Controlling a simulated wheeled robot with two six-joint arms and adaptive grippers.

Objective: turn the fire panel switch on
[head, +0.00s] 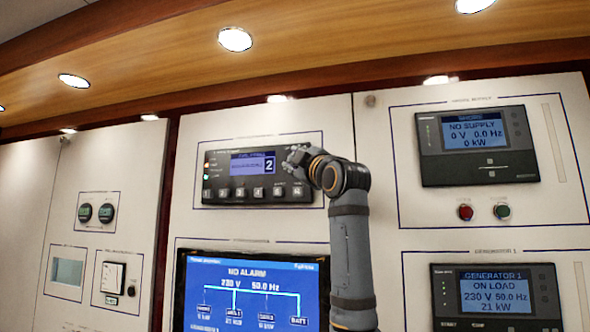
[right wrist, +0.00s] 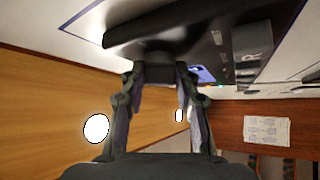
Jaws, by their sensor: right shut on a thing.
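The fire panel (head: 222,170) is a black box with a small blue screen, a large digit 2 and a row of square buttons, on the upper middle of the white wall. My right gripper (head: 296,156) is at its right end, reached from below right. In the right wrist view, the fingers of the right gripper (right wrist: 160,72) are closed on a dark knob-like part on the black panel face (right wrist: 205,40). I take this part to be the switch; its setting is hidden by the fingers. My left gripper is not in view.
A blue NO ALARM screen (head: 250,285) is below the panel. To the right are a NO SUPPLY unit (head: 475,145), red (head: 465,212) and green buttons (head: 502,212), and a GENERATOR 1 unit (head: 495,292). A wooden ledge with lamps (head: 235,39) runs above.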

